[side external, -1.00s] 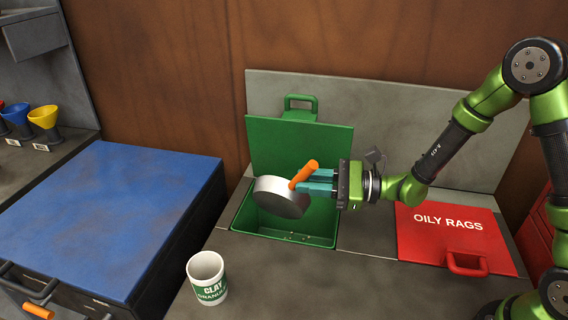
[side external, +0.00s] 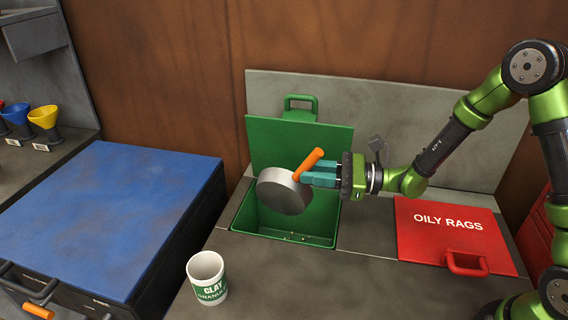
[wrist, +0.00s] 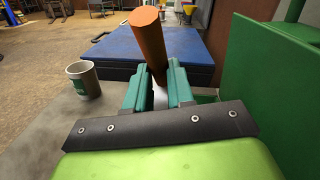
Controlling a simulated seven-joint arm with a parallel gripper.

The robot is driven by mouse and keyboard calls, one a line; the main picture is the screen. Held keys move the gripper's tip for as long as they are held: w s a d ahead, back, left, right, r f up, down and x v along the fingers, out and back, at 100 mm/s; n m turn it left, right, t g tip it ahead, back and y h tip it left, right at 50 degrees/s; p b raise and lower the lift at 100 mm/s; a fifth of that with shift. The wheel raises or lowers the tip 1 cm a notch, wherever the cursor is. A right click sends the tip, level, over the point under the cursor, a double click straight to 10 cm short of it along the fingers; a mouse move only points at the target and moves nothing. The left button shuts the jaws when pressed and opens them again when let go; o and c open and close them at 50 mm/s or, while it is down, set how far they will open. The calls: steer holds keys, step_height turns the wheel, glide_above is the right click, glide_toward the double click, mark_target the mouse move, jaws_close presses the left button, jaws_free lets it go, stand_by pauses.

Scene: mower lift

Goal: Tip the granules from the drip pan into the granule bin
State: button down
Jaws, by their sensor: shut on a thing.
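The drip pan (side external: 283,192) is a round silver pan with an orange handle (side external: 308,164). It hangs steeply tilted over the open green granule bin (side external: 312,232), its outer bottom facing the side camera, so its inside is hidden. My gripper (side external: 306,178) is shut on the pan at its handle; the orange handle (wrist: 148,38) stands up between the teal fingers in the wrist view. A few pale granules lie on the bin's floor near its front wall. The bin's green lid (side external: 300,143) stands raised behind it.
A white and green clay granules cup (side external: 206,278) stands upright on the bench in front of the bin. A closed red oily rags lid (side external: 450,238) lies to the right. A blue-topped cabinet (side external: 105,215) stands to the left.

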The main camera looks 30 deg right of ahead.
mark_target(308, 187)
steer(key=shift+w+d+r+m, duration=0.15)
steer(key=shift+w+d+m, duration=0.25)
steer(key=shift+d, duration=0.15)
steer(key=shift+w+d+m+t+b, duration=0.2)
steer(key=shift+w+d+m+b, duration=0.15)
steer(key=shift+w+d+m, duration=0.25)
steer(key=shift+w+d+m+t+b, duration=0.2)
steer(key=shift+w+d+m+b, duration=0.15)
steer(key=shift+d+m, duration=0.4)
